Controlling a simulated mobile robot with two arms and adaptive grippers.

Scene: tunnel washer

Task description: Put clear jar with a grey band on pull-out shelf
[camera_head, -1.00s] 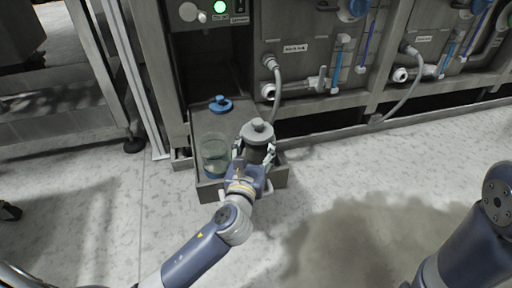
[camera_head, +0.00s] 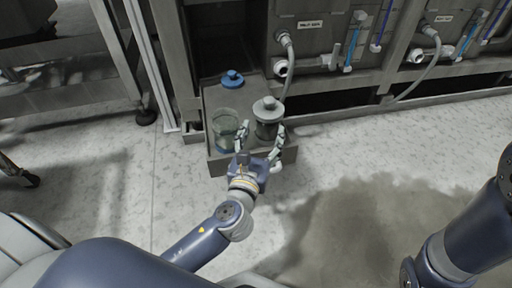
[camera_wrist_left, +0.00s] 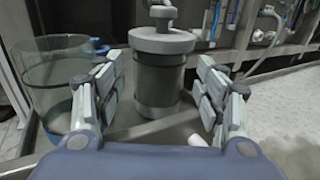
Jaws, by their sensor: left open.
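The clear jar with a grey band (camera_head: 266,129) has a grey knobbed lid and stands upright on the pull-out shelf (camera_head: 222,165), near its front right. It also shows in the left wrist view (camera_wrist_left: 157,82), centred beyond the fingers. My left gripper (camera_head: 261,136) is open in front of the jar, with a finger towards each side and visible gaps in the wrist view (camera_wrist_left: 160,95). My right arm shows at the right edge of the head view, but its gripper is out of view.
A clear open jar with a blue band (camera_head: 226,131) stands on the shelf just left of the grey one. A blue lid (camera_head: 232,78) lies at the shelf's back. Washer panels and hoses (camera_head: 287,65) rise behind. Floor in front (camera_head: 335,165) is clear, with a dark wet-looking patch.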

